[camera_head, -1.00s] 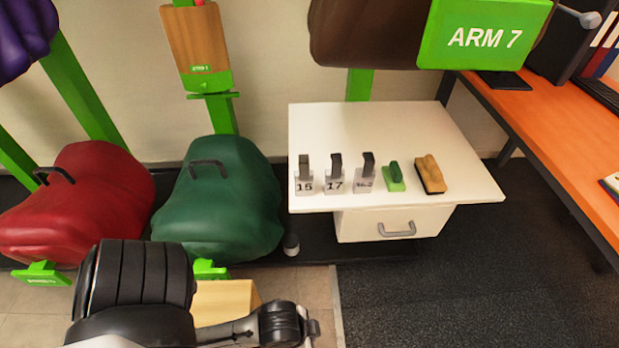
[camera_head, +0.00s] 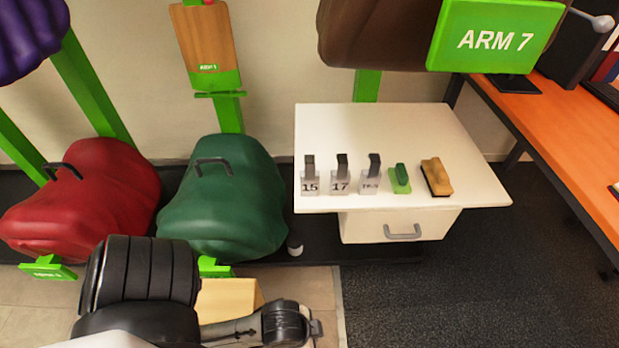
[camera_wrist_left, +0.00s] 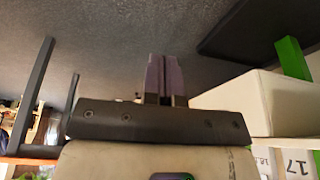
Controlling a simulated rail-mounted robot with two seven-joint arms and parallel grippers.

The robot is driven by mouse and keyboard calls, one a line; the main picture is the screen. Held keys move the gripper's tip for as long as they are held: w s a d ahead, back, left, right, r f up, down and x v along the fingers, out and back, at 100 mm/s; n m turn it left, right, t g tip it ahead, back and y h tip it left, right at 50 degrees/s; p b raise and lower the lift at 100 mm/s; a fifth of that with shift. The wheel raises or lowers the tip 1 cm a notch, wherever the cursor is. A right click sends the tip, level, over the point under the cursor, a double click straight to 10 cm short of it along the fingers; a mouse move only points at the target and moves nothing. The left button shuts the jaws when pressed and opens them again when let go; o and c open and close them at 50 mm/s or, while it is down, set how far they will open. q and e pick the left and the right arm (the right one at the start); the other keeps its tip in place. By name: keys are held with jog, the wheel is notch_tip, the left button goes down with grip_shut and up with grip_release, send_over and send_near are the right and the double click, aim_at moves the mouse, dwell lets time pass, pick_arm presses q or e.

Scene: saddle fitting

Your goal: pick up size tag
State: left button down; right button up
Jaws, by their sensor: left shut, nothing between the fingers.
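Three size tags stand in a row on the white table in the head view, each a pale numbered block with a dark grip on top: tag 15 (camera_head: 310,176), tag 17 (camera_head: 340,175) and a third tag (camera_head: 370,175) whose number is too small to read surely. Tag 17 also shows at the lower right of the left wrist view (camera_wrist_left: 291,163), with part of another tag beside it. My left gripper (camera_wrist_left: 163,60) is shut and empty, its fingers together over dark floor, apart from the tags. My right gripper is not in view.
The white table (camera_head: 440,130) has a drawer (camera_head: 401,227). A green brush (camera_head: 400,180) and a tan brush (camera_head: 436,178) lie right of the tags. Green and red saddles (camera_head: 225,200) (camera_head: 90,195) stand left. An orange desk (camera_head: 560,130) is at right. The table's back is clear.

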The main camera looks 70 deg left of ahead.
pick_arm(q)
jog(key=c, duration=1.8)
grip_release()
jog(key=shift+c, duration=0.2)
jog(key=o, duration=1.6)
